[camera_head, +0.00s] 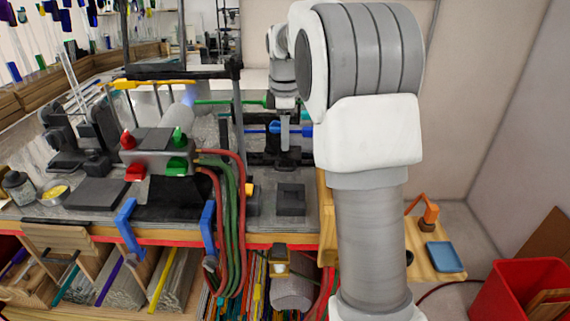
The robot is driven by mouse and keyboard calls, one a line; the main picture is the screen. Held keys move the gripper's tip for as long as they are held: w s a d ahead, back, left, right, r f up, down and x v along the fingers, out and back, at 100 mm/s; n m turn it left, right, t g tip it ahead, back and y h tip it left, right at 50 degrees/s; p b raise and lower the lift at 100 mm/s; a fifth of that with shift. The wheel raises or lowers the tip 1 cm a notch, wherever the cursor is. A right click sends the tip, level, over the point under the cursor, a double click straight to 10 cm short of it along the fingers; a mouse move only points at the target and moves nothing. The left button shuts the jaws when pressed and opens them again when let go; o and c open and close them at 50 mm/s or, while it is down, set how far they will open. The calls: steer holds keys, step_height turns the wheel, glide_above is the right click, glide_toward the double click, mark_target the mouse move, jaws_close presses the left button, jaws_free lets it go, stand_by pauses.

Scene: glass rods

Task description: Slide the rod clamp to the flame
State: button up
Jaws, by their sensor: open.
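A green rod (232,102) lies level across the bench and ends on the left near a pale blue glow (190,98), which looks like the flame. A dark clamp stand (272,156) is to the right of the glow, with a blue piece (262,130) above it; I take this to be the rod clamp. My gripper (284,140) points down over this blue piece, open. A grey finger crosses in front of the blue piece. I cannot tell whether it touches, and the other finger is hard to make out.
A burner control box (158,150) with red and green knobs stands left. Red and green hoses (232,210) hang over the front edge. A dark upright post (238,115) stands between glow and clamp. My arm hides the right end of the bench.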

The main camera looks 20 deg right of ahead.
mark_target(285, 169)
steer(key=f, duration=0.3)
steer(key=w+f, duration=0.1)
steer(key=f, duration=0.5)
steer(key=shift+w+d+f, duration=0.25)
steer(key=shift+d, duration=0.05)
steer(key=shift+c, duration=0.3)
jaws_close()
stand_by(0.6)
